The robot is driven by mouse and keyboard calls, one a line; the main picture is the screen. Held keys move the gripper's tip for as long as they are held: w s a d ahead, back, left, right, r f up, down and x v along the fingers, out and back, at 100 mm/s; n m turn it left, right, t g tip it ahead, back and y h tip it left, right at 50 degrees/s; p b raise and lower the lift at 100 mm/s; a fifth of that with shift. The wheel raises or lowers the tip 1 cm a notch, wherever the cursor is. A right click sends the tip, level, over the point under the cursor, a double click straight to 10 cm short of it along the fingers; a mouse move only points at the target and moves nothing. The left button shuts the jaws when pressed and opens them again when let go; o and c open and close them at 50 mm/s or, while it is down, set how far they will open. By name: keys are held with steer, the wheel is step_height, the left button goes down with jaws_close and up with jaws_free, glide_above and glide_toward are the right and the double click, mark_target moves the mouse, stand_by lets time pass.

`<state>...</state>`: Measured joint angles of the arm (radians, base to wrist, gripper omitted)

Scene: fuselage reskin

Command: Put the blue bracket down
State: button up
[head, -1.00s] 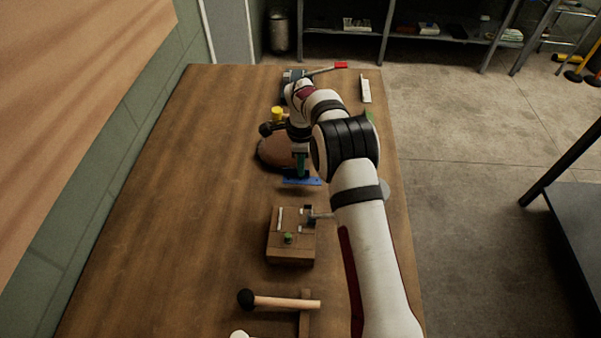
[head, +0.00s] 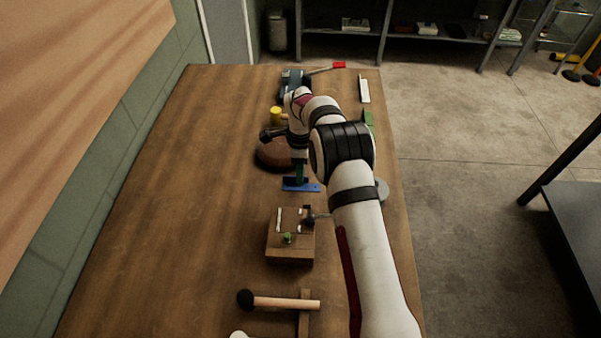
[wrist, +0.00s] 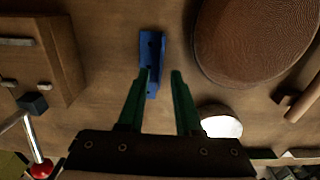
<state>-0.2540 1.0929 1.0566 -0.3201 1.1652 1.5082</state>
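The blue bracket (head: 301,188) lies on the wooden table between the wooden block and the round brown cushion. It also shows in the wrist view (wrist: 152,48), upper centre. My gripper (head: 300,178) points down at the bracket with green fingers. In the wrist view my gripper (wrist: 161,73) has its fingertips apart. The left fingertip overlaps the bracket's near part, and the right one is beside it with a gap. Whether the left finger touches the bracket is unclear.
The wooden block (head: 290,254) with small fittings stands nearer the camera. The brown cushion (head: 272,153) is just beyond the bracket. A mallet (head: 285,302) lies at the front. A yellow item (head: 277,115) stands farther back. The table's left side is clear.

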step_height(320, 180, up, 11)
steer(key=s+d+r+n, duration=0.5)
steer(key=s+d+r, duration=0.1)
steer(key=s+r, duration=0.6)
steer(key=s+d+f+n+y, duration=0.1)
steer(key=s+d+n, duration=0.1)
steer(key=s, duration=1.1)
steer(key=s+d+f+n, duration=0.2)
steer(key=s+n, duration=0.3)
steer(key=s, duration=0.8)
steer(key=shift+s+y, duration=0.3)
steer(key=shift+y, duration=0.1)
